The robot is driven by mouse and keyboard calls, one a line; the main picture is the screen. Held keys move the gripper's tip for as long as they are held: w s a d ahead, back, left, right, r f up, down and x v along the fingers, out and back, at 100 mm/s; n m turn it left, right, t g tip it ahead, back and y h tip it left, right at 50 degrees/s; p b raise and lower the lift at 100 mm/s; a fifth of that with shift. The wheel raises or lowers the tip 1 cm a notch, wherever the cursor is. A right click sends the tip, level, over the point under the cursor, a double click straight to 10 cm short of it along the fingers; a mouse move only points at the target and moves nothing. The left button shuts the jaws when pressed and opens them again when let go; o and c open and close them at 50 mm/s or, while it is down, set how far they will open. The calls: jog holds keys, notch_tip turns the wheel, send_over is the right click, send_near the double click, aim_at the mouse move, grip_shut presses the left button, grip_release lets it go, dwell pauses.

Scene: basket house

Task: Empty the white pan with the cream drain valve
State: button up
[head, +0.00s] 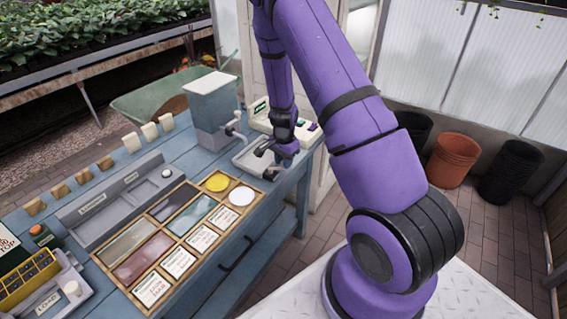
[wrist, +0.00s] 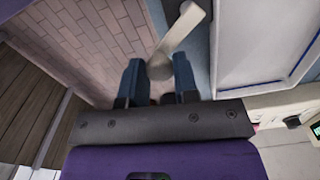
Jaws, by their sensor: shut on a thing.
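The white pan (head: 241,160) sits at the far right end of the blue workbench, partly hidden by my gripper (head: 270,150) in the head view. In the wrist view the pan (wrist: 228,75) is at the upper right, with a pale floor and a blue line along its inner edge. The cream drain valve (wrist: 184,36) shows there as a slanted lever beside the pan. Its rounded lower end lies between the two fingers of my gripper (wrist: 159,82), which is shut on it. The valve's pivot and any outlet are hidden.
A grey box with a white lid (head: 212,100) stands beside the pan. A cream device with a small display (head: 262,112) is behind it. A wooden frame of coloured tiles (head: 185,236) and a grey tray (head: 120,205) lie nearer. Several floor pots (head: 455,160) stand right.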

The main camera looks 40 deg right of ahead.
jog(key=n, duration=0.2)
jog(key=w+n, duration=0.2)
jog(key=n, duration=0.1)
jog(key=shift+w+d+n, duration=0.1)
jog(key=shift+d+n, duration=0.2)
jog(key=shift+d, duration=0.05)
jog(key=shift+w+a+n, duration=0.1)
jog(key=shift+w+n, duration=0.4)
jog(key=shift+n, duration=0.7)
jog(key=shift+w+a+n, duration=0.1)
jog(key=shift+w+n, duration=0.35)
jog(key=shift+n, duration=0.75)
jog(key=o, duration=0.9)
jog(key=shift+o, duration=0.2)
notch_tip(320, 180, up, 11)
